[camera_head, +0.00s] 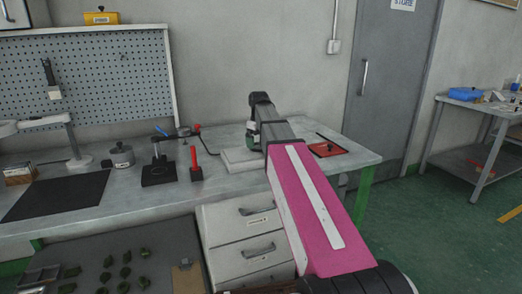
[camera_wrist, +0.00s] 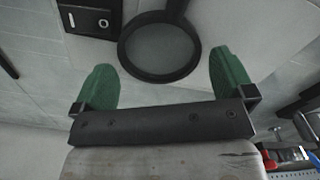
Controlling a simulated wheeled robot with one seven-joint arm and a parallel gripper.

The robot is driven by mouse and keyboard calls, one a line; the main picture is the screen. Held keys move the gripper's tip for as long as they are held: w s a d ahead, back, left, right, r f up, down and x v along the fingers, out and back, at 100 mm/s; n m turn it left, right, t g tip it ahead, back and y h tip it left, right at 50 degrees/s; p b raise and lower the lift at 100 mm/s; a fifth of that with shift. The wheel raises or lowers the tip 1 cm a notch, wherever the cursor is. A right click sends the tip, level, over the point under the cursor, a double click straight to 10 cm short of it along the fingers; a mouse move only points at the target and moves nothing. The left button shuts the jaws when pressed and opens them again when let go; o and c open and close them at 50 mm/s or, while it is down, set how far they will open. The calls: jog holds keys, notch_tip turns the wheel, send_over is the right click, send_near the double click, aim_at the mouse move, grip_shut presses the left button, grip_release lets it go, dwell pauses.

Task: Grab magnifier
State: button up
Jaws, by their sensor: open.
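The magnifier (camera_wrist: 124,58) shows in the wrist view as a black round ring with a grey lens and a black handle that runs out at the top edge. My gripper (camera_wrist: 160,58) is open, with its two green fingers apart. In that view the ring lies between the fingertips, with a gap on each side; how far in depth it is cannot be told. In the head view my arm reaches over the right part of the workbench, and a green part of my gripper (camera_head: 251,138) shows at its end. The magnifier is not visible there.
The grey workbench (camera_head: 130,195) holds a pale slab (camera_head: 238,160) below my gripper, a red-handled tool (camera_head: 195,165), a black stand (camera_head: 158,170) and a metal pot (camera_head: 122,156). A red tray (camera_head: 325,149) is right of my arm. A black panel (camera_wrist: 90,20) is near the magnifier.

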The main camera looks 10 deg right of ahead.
jog(key=shift+f, duration=0.65)
jog(key=c, duration=0.7)
jog(key=shift+c, duration=0.2)
